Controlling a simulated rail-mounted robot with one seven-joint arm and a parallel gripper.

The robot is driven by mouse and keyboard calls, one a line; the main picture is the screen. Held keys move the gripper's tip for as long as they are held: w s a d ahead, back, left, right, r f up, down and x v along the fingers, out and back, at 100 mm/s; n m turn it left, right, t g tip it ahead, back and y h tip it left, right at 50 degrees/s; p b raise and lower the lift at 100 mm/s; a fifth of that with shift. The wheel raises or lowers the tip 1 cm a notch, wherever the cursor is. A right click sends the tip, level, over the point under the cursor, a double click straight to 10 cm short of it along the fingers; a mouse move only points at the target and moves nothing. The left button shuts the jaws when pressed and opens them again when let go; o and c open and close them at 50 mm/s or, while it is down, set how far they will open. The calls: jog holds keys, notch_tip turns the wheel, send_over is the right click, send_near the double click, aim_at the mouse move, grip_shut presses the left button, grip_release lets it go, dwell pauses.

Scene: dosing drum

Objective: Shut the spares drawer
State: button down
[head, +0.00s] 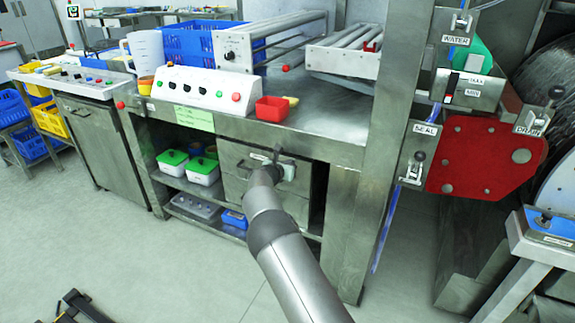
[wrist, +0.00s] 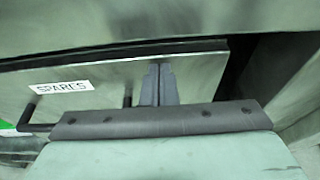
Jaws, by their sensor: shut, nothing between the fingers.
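The spares drawer (head: 236,160) is a grey metal front under the steel bench in the head view. In the wrist view its front (wrist: 100,76) fills the middle and carries a white "SPARES" label (wrist: 62,87). A dark handle (wrist: 29,115) shows at its lower left, partly hidden by my gripper's body. A thin dark gap runs along the drawer's top edge; I cannot tell how far out it stands. My gripper (head: 275,155) is shut and empty in front of the drawer. Its fingertips (wrist: 160,70) are at the drawer front, right of the label; contact is unclear.
A dark opening (wrist: 255,75) lies right of the drawer, beside a steel post (head: 350,215). White tubs with green lids (head: 172,158) stand on the shelf to the left. A red bin (head: 272,109) and a control box (head: 205,90) sit on the bench above.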

jog(key=shift+w+d+r, duration=0.15)
jog(key=shift+d+r, duration=0.05)
jog(key=shift+r, duration=0.2)
jog(key=s+f+b+v, duration=0.1)
jog(key=f+v, duration=0.1)
jog(key=v, duration=1.2)
jog(key=s+d+r+m+g+p, duration=0.35)
jog(key=s+d+m, duration=0.25)
jog(key=d, duration=0.2)
jog(key=s+d+r+m+g+p, duration=0.2)
jog(key=s+d+r+m, duration=0.3)
jog(key=d, duration=0.2)
jog(key=s+d+r+m+g+p, duration=0.35)
jog(key=s+d+m, duration=0.25)
jog(key=d, duration=0.2)
jog(key=s+r+m+g+y+p, duration=0.1)
jog(key=s+r+m+y+p, duration=0.1)
jog(key=s, duration=0.8)
jog(key=s+r+m+g+y+p, duration=0.1)
jog(key=s+r+m, duration=0.4)
jog(key=s, duration=0.5)
jog(key=s+r+m+g+y+p, duration=0.1)
jog(key=s+r+m+y+p, duration=0.1)
jog(key=s+m, duration=0.5)
jog(key=s+r+p, duration=0.1)
jog(key=s+p, duration=0.1)
jog(key=s, duration=0.2)
jog(key=shift+a+r+g+y+p, duration=0.25)
jog(key=shift+r+g+y+p, duration=0.15)
jog(key=shift+w, duration=0.1)
